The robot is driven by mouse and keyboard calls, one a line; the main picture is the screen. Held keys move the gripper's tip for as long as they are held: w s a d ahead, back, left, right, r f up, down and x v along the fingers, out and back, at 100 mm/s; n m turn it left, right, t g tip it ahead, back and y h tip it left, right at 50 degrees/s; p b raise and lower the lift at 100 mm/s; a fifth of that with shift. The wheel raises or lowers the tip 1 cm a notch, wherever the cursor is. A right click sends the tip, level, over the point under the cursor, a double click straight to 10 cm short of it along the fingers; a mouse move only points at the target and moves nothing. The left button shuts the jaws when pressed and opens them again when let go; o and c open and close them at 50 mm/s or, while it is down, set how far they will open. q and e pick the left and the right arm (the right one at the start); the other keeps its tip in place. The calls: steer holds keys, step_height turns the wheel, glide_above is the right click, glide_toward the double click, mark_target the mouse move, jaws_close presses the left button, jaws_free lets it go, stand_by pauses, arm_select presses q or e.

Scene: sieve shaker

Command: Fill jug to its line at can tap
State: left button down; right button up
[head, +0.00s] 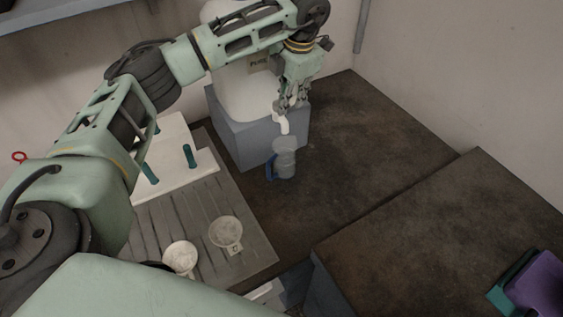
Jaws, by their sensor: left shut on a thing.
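The white can (247,97) stands on a grey-blue block (240,140) at the back of the worktop, partly hidden behind my left arm. Its white tap (283,123) points down at the front. The clear jug (285,160) with a blue handle (269,168) stands upright on the dark worktop below the tap spout. Its fill line and any water in it are too small to tell. My left gripper (291,102) is at the top of the tap, shut on it, and its fingers partly hide it. My right gripper is not in view.
A grooved grey drainboard (190,215) holds two round pale cups (226,232) (180,257). A white rack (175,165) with teal pegs stands behind them. Purple and green items (537,285) lie at the lower right. The worktop (355,140) right of the jug is clear.

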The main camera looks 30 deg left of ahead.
arm_select(q)
steer(key=shift+w+a+r, duration=0.2)
steer(key=shift+w+r, duration=0.05)
steer(key=shift+r, duration=0.1)
steer(key=m, duration=0.3)
steer(key=m+t, duration=0.1)
steer(key=shift+s+d+m+b, duration=0.3)
steer(key=shift+s+b, duration=0.05)
steer(key=shift+s, duration=0.05)
stand_by(3.7)
steer(key=n, duration=0.4)
steer(key=shift+w+a+n+g+p, duration=0.3)
steer(key=shift+w+n+g, duration=0.1)
stand_by(0.4)
steer(key=c, duration=1.5)
jaws_free()
steer(key=shift+a+f, duration=0.1)
steer(key=shift+c, duration=0.2)
steer(key=shift+f, duration=0.1)
